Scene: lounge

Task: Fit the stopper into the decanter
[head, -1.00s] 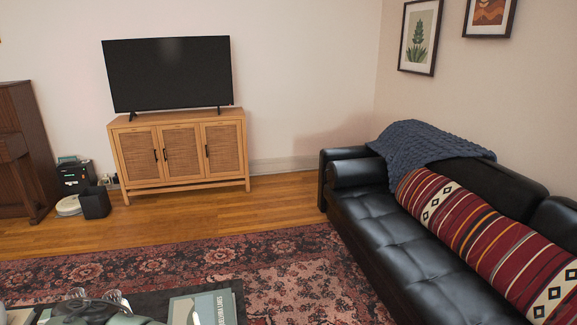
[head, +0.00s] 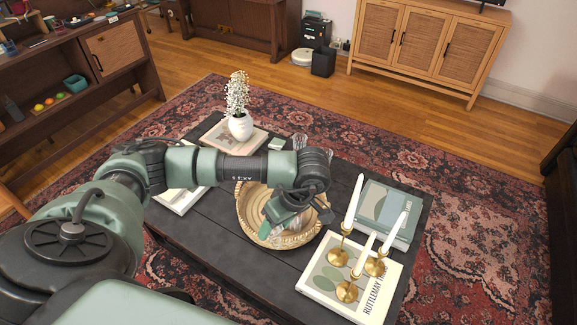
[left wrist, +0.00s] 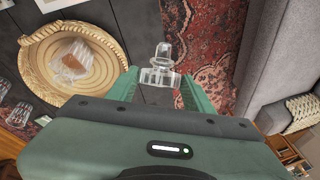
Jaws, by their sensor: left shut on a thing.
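My left gripper (head: 272,212) is over the woven tray (head: 245,222) on the dark coffee table. In the left wrist view its fingers (left wrist: 160,82) are shut on the clear glass stopper (left wrist: 161,62), whose narrow end points away from the palm. The decanter (left wrist: 78,62), clear faceted glass with an amber tint, is in the woven tray, apart from the stopper and left of the fingers in that view. In the head view my gripper and wrist hide most of the tray's middle, and I cannot make out the stopper there. My right gripper is not in view.
Brass candlesticks with white candles (head: 357,245) stand on a book at the table's right. A white flower vase (head: 240,125) stands on books at the back. Drinking glasses (left wrist: 18,113) are near the tray. Bare tabletop (head: 215,240) shows left of the tray.

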